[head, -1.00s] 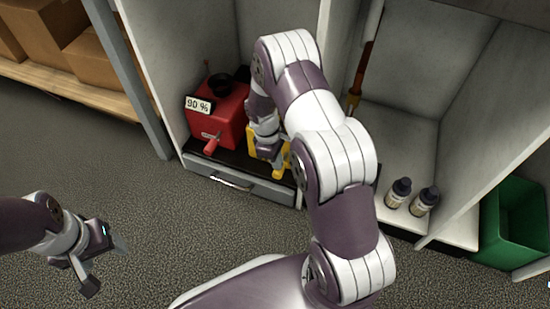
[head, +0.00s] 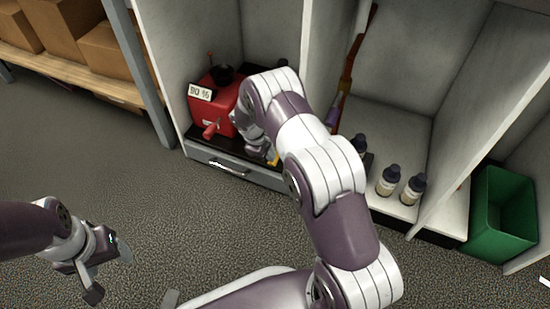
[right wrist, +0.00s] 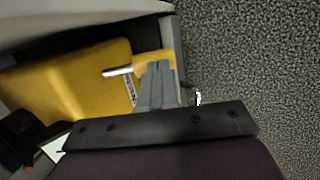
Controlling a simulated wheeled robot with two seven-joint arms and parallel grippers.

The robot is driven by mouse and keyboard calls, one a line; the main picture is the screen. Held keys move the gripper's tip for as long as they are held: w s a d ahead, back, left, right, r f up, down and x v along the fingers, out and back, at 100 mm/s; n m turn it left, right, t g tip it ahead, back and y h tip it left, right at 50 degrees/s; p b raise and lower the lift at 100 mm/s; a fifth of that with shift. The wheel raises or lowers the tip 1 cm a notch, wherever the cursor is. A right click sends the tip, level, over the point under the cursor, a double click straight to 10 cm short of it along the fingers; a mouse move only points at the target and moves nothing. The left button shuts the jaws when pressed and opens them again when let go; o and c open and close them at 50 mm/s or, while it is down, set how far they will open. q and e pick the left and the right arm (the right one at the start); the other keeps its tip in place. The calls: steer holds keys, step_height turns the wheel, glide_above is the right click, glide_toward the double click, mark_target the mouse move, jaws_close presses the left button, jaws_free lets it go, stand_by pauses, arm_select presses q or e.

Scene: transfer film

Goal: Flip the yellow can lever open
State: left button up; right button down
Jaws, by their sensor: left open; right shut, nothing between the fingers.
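The yellow can (right wrist: 70,82) fills the left of the right wrist view, with a small pale metal lever (right wrist: 117,71) sticking out near its right side. In the head view only a small yellow piece of the can (head: 273,159) shows beside my right arm. My right gripper (right wrist: 157,68) is shut and empty, its fingertips close to the lever and the can's yellow edge. I cannot tell whether they touch. In the head view the right gripper is mostly hidden by its own arm. My left gripper (head: 108,272) is open and empty above the floor at the lower left.
A red machine (head: 222,98) with a label stands left of the can on a dark shelf above a grey drawer (head: 235,167). Dark-capped bottles (head: 388,181) stand in the right compartment. A green bin (head: 503,215) is at the far right. The floor in front is clear.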

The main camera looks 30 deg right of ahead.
steer(key=shift+f+p, duration=0.35)
steer(key=shift+f, duration=0.9)
arm_select(q)
steer(key=shift+r, duration=0.8)
arm_select(e)
steer(key=shift+w+d+f, duration=0.15)
steer(key=shift+f, duration=0.4)
steer(key=shift+w+d+f, duration=0.1)
steer(key=shift+w+f, duration=0.05)
steer(key=shift+f, duration=0.35)
arm_select(q)
steer(key=shift+r+p, duration=0.1)
steer(key=shift+p, duration=0.2)
arm_select(e)
steer(key=shift+s+a+r+p, duration=0.1)
steer(key=shift+a+r+p, duration=0.15)
steer(key=shift+r+p, duration=0.05)
arm_select(q)
step_height(320, 180, up, 7)
steer(key=s+a+p, duration=0.1)
steer(key=p, duration=0.5)
steer(key=shift+s+a+r+p, duration=0.15)
steer(key=shift+a+r+p, duration=0.05)
steer(key=shift+a+p, duration=0.2)
arm_select(e)
steer(key=s+a+r, duration=0.5)
steer(key=a+r, duration=0.2)
steer(key=a, duration=0.3)
